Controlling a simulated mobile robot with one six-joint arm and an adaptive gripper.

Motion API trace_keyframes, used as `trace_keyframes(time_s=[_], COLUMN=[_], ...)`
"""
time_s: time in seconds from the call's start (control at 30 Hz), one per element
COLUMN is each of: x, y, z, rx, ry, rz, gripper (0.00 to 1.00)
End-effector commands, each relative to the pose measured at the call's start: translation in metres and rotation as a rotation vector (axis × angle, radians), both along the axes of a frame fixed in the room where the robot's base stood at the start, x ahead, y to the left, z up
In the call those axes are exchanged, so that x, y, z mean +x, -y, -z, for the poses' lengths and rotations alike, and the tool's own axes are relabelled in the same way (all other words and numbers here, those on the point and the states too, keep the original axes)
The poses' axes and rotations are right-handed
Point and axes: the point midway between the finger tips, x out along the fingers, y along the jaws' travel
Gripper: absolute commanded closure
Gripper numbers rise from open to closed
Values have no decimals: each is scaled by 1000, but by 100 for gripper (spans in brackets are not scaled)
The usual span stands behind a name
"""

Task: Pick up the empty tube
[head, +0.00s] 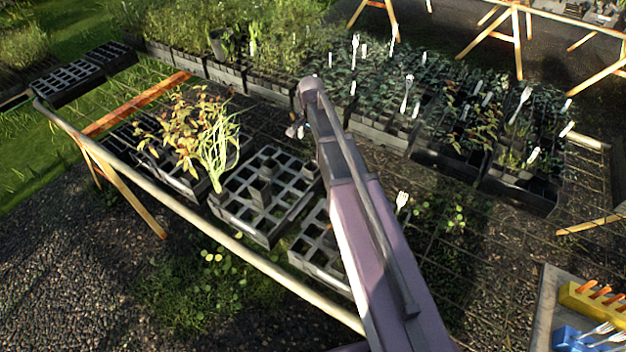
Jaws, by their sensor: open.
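Two dark square tubes stand upright in a mostly empty black cell tray, the nearer tube (261,191) and the farther tube (269,168). Both look plantless, but they are too small to see inside. The black tray (232,222) stands on the mesh bench, left of my arm. My gripper (295,131) shows small and partly hidden at the far end of my arm. It is open, with nothing visible in it, and appears above and beyond the tubes in the picture. My arm covers part of the bench.
A leafy plant (190,132) in a tray stands to the left. Another empty cell tray (318,252) is partly behind my arm. Trays of seedlings (455,125) with white forks fill the back. A yellow holder (598,303) and a blue one (572,341) sit at lower right.

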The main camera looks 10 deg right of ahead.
Motion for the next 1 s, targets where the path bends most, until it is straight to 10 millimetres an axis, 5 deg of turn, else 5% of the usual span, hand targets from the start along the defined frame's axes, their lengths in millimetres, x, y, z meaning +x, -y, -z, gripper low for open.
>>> trace_keyframes(time_s=[1.0], x=[0], y=[1], z=[73], rx=[0], ry=[0], rz=[1], gripper=[0])
